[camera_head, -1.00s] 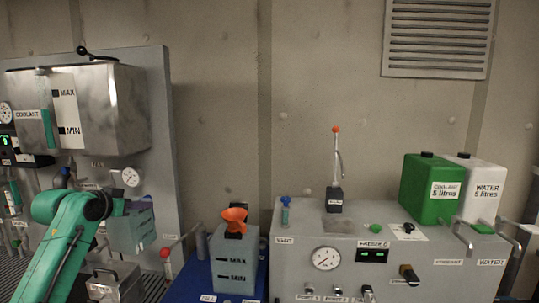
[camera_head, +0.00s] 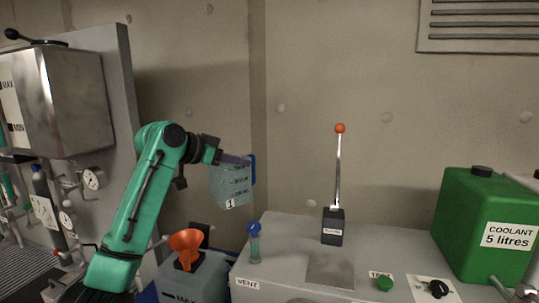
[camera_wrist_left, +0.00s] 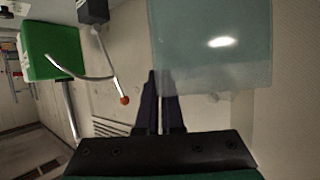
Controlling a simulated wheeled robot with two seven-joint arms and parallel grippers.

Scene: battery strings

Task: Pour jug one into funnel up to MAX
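Jug one (camera_head: 230,187), a translucent blue-grey jug with a "1" label and level marks, is in the air in the head view, up and right of the funnel. It looks close to upright. My left gripper (camera_head: 237,160) is shut on it at its upper part. In the left wrist view the dark fingers (camera_wrist_left: 159,100) are close together beside the clear jug wall (camera_wrist_left: 213,45). The orange funnel (camera_head: 186,241) sits on the grey tank (camera_head: 205,275). The tank's MAX mark (camera_head: 180,299) shows at the bottom edge; its lower part is cut off. My right gripper is not in view.
A grey bench unit (camera_head: 285,262) right of the tank carries a blue-capped vent tube (camera_head: 254,243), an upright red-knobbed lever (camera_head: 338,180) and a green coolant can (camera_head: 478,225). A steel coolant tank (camera_head: 65,100) hangs at left. The wall behind the jug is bare.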

